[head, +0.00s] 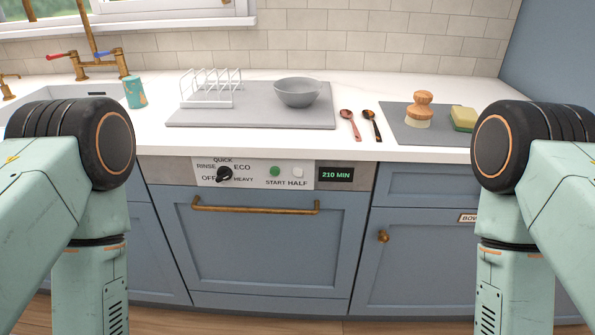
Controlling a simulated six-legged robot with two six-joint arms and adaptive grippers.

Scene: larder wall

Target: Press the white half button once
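The white half button (298,173) is a small round button on the white control panel (245,180) at the top of the blue-fronted dishwasher (262,240). It sits above the word HALF. The green start button (275,171) is just to its left. A black dial (224,174) is further left, among the labels OFF, RINSE, QUICK, ECO and HEAVY. The display (337,174) to the right reads 210 MIN. My arms stand at the left and right sides of the head view, away from the panel. Neither gripper shows.
A brass handle bar (256,208) runs below the panel. The white counter (400,153) overhangs above, carrying a grey mat (190,123) with a rack (208,90) and bowl (298,92), two spoons, and a brush (421,105). The space before the panel is clear.

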